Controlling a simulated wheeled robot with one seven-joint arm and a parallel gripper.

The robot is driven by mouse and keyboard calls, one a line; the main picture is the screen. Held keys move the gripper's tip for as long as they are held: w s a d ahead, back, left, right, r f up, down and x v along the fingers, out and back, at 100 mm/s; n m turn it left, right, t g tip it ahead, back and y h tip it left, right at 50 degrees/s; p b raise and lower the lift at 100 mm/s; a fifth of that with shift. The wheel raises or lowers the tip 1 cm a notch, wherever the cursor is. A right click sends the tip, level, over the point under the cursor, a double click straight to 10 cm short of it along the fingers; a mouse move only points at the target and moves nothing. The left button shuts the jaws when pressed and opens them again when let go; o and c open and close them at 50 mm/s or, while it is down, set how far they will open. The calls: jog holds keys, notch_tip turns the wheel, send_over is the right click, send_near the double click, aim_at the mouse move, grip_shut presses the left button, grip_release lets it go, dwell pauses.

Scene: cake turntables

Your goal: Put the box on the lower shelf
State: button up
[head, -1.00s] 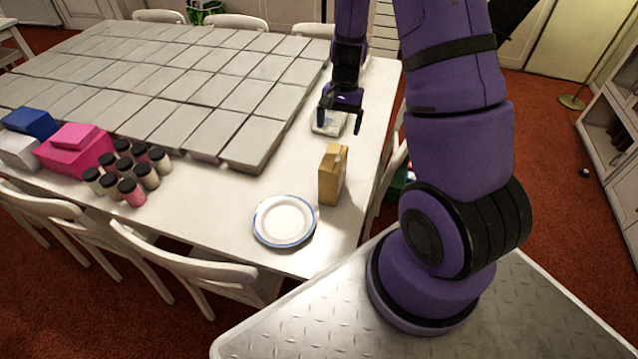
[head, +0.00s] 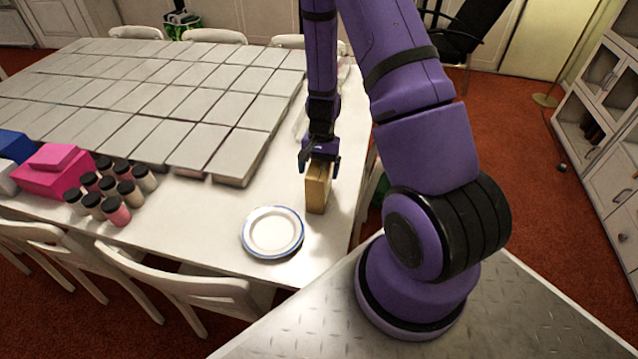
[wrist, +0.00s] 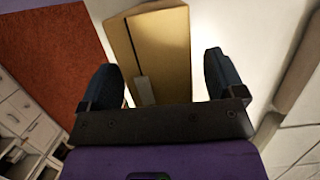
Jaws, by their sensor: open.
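The tan box (head: 318,191) stands upright on the white table, right of the plate. My gripper (head: 320,166) is at the top of the box in the head view, with its fingers hanging on either side and hiding the upper part. In the wrist view the box (wrist: 165,50) lies between my two spread fingers (wrist: 165,85), with a gap showing beside the right finger. My gripper is open. A white shelf unit (head: 602,100) stands at the far right of the head view; which of its levels is the lower shelf, I cannot tell.
A white plate with a blue rim (head: 273,232) sits left of the box. Several black-lidded jars (head: 115,188), pink boxes (head: 58,170) and many grey slabs (head: 150,95) cover the table (head: 215,215). Chairs line its edges. Red floor (head: 510,130) lies open before the shelf.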

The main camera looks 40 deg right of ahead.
jog(key=shift+s+a+f, duration=0.15)
jog(key=shift+f, duration=0.55)
jog(key=shift+f, duration=0.2)
jog(key=shift+c, duration=0.4)
jog(key=c, duration=1.2)
jog(key=shift+c, duration=0.2)
